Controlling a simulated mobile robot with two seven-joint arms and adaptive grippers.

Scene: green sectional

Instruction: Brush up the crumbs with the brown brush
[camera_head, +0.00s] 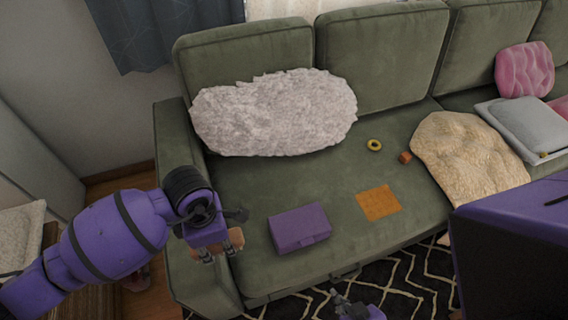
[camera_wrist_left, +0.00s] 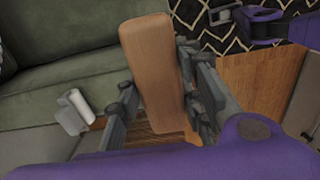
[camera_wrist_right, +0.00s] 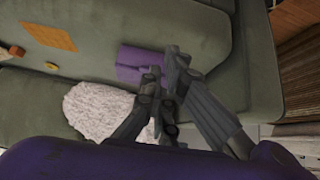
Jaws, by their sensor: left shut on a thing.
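The brown brush (camera_head: 236,240) is held by my left gripper (camera_head: 215,252) over the left front of the green sofa. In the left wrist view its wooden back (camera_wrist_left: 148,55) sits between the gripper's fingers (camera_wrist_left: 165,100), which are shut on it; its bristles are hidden. An orange-brown square patch (camera_head: 378,202) lies flat on the seat, right of the brush; I cannot make out single crumbs. It also shows in the right wrist view (camera_wrist_right: 48,36). My right gripper (camera_head: 345,304) is at the front of the sofa. Its fingers (camera_wrist_right: 163,85) look closed together and empty.
A purple box (camera_head: 299,228) stands on the seat between the brush and the patch. A yellow ring (camera_head: 374,145) and a small orange-brown piece (camera_head: 405,157) lie behind the patch.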

